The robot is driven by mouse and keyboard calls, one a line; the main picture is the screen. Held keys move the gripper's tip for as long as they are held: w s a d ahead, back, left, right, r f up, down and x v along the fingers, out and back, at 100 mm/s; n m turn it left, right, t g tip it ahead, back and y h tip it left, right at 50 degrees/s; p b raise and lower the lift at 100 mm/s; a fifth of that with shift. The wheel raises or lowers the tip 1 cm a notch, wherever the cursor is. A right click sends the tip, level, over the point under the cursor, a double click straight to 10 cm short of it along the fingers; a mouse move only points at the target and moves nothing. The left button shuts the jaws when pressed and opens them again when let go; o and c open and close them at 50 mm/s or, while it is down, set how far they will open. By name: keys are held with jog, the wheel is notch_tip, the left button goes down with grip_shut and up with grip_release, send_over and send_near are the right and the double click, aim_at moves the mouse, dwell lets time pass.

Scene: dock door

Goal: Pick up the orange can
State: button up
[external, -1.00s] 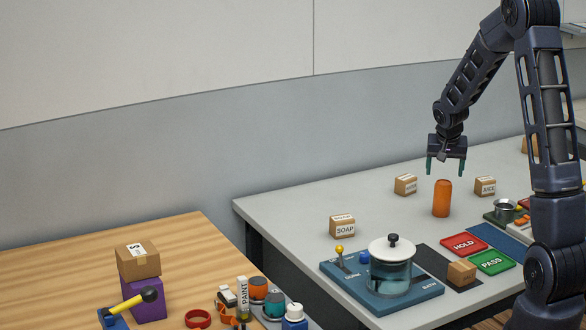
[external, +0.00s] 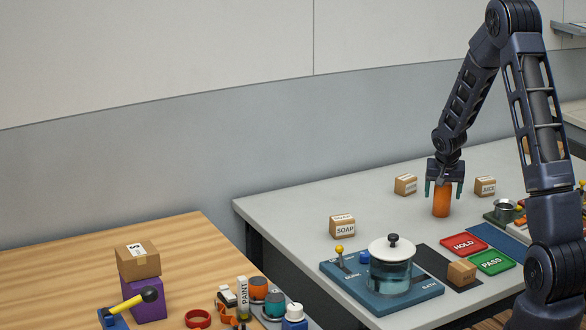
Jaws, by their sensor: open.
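The orange can (external: 441,203) stands upright on the grey table (external: 290,203). My gripper (external: 443,190) points down over the can's upper part. Its two teal fingers show on the left and right sides of the can, and the jaws are open. The can's top is hidden behind the gripper. I cannot tell whether either finger touches the can.
Small cartons stand near the can: one to its left (external: 405,185), one to its right (external: 485,187), and a soap box (external: 342,226). A lidded glass bath (external: 391,270), a red HOLD pad (external: 464,244) and a green PASS pad (external: 492,262) lie in front.

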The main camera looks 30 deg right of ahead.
jog(key=shift+x, duration=1)
jog(key=shift+c, duration=0.2)
jog(key=c, duration=1.2)
jog(key=shift+r, duration=0.1)
